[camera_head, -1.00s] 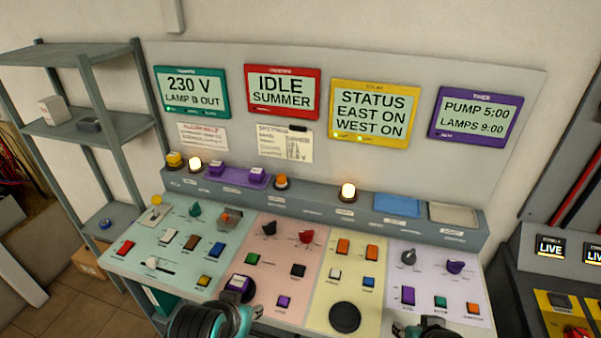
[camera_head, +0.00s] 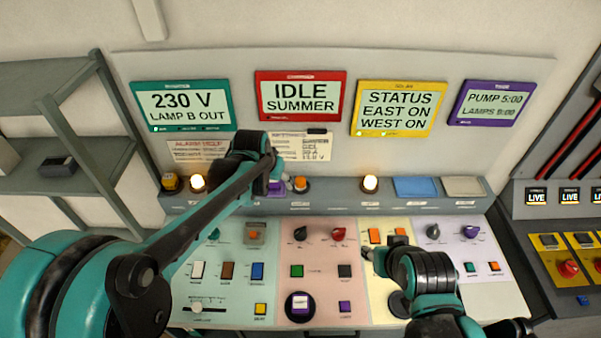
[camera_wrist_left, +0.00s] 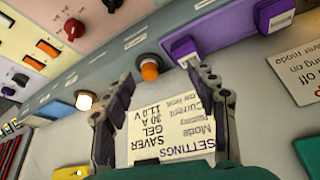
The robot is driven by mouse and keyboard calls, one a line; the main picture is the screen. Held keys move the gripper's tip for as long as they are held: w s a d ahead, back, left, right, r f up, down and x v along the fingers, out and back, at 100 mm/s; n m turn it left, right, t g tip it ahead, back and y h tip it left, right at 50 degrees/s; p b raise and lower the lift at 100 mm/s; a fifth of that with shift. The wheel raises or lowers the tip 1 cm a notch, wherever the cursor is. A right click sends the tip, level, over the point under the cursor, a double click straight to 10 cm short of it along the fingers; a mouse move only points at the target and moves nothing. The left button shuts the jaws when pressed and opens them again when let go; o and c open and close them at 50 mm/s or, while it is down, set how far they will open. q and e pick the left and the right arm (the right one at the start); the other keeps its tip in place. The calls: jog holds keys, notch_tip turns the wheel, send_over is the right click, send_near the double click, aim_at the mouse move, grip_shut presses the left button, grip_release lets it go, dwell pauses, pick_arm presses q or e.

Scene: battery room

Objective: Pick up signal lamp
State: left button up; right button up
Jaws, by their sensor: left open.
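Several round lamps stand on the grey ledge behind the console. An orange lamp (camera_head: 300,184) is unlit and sits right of my left gripper (camera_head: 281,182); in the left wrist view this lamp (camera_wrist_left: 149,70) is ahead of the fingertips, in a round base. Two lit lamps stand left (camera_head: 197,182) and right (camera_head: 370,184). A yellow lamp (camera_head: 170,182) is at the far left. My left gripper (camera_wrist_left: 163,84) is open and empty, its fingers apart and not touching the orange lamp. My right gripper (camera_head: 374,256) is above the yellow panel; its fingers are too small to read.
Purple blocks sit on the ledge beside the orange lamp; one shows in the left wrist view (camera_wrist_left: 185,48). A blue tray (camera_head: 415,187) and a pale tray (camera_head: 463,187) lie to the right. The console (camera_head: 330,285) carries many switches and knobs. A shelf (camera_head: 75,180) stands left.

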pick_arm(q)
jog(key=m+p, duration=0.1)
jog(key=p, duration=0.3)
send_near(300, 180)
jog(key=w+f, duration=0.2)
jog(key=shift+g, duration=0.5)
jog(key=x, duration=0.7)
jog(key=shift+d+f+b, duration=0.15)
jog(key=shift+f+b, duration=0.15)
jog(key=shift+f, duration=0.1)
jog(key=c, duration=1.2)
